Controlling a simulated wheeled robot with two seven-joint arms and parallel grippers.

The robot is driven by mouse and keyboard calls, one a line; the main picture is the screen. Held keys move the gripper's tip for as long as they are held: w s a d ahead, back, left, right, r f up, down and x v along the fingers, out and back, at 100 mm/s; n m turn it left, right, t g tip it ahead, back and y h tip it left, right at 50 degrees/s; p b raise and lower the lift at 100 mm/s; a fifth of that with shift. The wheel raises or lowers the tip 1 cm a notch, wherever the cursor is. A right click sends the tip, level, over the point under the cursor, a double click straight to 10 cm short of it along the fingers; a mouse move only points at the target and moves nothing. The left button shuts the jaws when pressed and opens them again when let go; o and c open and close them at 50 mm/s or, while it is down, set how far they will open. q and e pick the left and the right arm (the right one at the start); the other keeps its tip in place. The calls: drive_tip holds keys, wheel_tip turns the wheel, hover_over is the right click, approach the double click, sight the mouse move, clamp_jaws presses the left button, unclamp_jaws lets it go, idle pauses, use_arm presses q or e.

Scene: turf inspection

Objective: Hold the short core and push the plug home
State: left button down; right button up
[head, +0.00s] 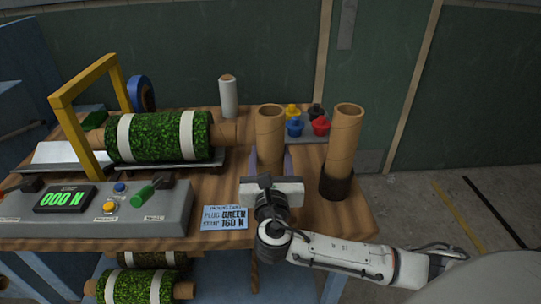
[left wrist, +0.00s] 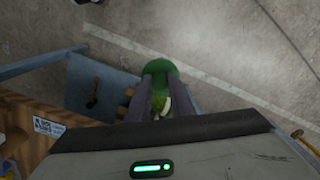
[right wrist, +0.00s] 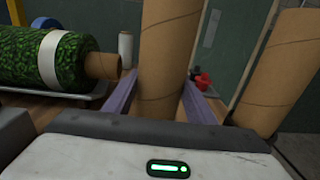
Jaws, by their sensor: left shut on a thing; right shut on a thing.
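The short core (head: 270,130), a brown cardboard tube, stands upright near the middle of the bench with its open top up. My right gripper (head: 270,157) is shut on it, with one finger on each side. The core also fills the middle of the right wrist view (right wrist: 168,60). In the left wrist view my left gripper (left wrist: 161,95) is shut on a rounded green plug (left wrist: 161,72), partly hidden between the fingers. It hangs over the floor and a blue surface, apart from the core. The left gripper does not show in the head view.
A taller core (head: 343,140) stands in a black holder on the right. Yellow, black, blue and red plugs (head: 320,125) sit behind. A console (head: 100,210) reads 000 N; a card (head: 226,217) says green, 160 N.

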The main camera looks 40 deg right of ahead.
use_arm(q)
wheel_tip(320, 180, up, 22)
drive_tip(key=shift+r, duration=0.2)
idle(1.0)
wheel_tip(320, 180, down, 8)
idle(3.9)
drive_tip(key=shift+r, duration=0.15)
idle(0.8)
use_arm(e)
drive_tip(key=o, duration=1.3)
